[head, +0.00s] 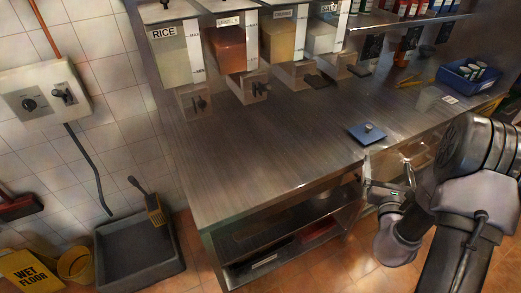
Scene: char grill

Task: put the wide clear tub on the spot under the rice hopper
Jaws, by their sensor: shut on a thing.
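The rice hopper (172,58) hangs at the upper left, labelled RICE, with its outlet (195,102) below it. The counter (215,150) beneath the outlet is bare, and no marked spot can be made out there. My gripper (386,182) is at the counter's front edge, right of centre, far to the right of the rice hopper. It is shut on a see-through thing that looks like the wide clear tub (398,162). The tub's outline is faint against the counter front, and my arm hides part of it.
A blue lid-like square with a knob (367,133) lies near the front edge. Other hoppers (228,48) hang right of the rice one. The left and middle counter is clear.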

